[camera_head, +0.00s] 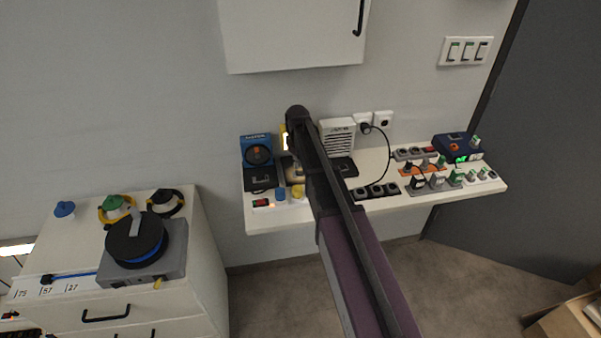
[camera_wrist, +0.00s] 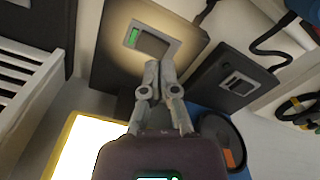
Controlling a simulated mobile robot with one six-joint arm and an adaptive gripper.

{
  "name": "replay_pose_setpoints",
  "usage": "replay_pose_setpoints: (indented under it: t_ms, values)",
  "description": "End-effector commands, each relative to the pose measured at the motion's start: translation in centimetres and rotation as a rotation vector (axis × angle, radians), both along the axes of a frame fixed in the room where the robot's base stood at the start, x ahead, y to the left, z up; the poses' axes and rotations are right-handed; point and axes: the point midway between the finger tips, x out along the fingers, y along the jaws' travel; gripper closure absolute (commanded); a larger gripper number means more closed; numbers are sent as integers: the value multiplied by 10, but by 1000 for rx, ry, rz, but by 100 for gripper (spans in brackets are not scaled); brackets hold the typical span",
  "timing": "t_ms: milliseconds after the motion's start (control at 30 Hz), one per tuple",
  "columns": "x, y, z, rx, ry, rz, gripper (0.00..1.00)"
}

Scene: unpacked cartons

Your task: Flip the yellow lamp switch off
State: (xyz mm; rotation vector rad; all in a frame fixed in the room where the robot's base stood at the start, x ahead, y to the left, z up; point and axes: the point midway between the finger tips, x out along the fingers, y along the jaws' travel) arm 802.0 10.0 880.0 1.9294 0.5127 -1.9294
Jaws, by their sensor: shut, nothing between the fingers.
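The yellow-framed lamp (camera_wrist: 85,150) glows bright white in the wrist view. In the head view the lamp (camera_head: 284,138) is mostly hidden behind my arm. A dark switch plate (camera_wrist: 112,50), lit warmly, lies beyond the lamp in the wrist view. Its grey-framed rocker switch (camera_wrist: 152,42) shows a green mark at its left end. My gripper (camera_wrist: 154,66) is shut and empty, its fingertips over the plate just below the rocker in the picture. I cannot tell whether they touch it. In the head view my arm hides the fingers.
A second dark switch plate (camera_wrist: 235,82) lies close to the right in the wrist view, near a round black device (camera_wrist: 222,135). A white vented box (camera_wrist: 25,75) stands at left. In the head view, power strips and plugs (camera_head: 375,190) crowd the shelf (camera_head: 330,211).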

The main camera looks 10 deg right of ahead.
Motion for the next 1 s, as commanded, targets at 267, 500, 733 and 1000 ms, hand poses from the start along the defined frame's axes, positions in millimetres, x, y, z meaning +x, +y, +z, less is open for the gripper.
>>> replay_pose_setpoints:
  t_ms: [267, 500, 733, 1000]
  values:
    - [0, 0, -4, 0, 0, 0, 100]
    - [0, 0, -6, 0, 0, 0, 100]
    - [0, 0, -9, 0, 0, 0, 100]
    - [0, 0, -11, 0, 0, 0, 100]
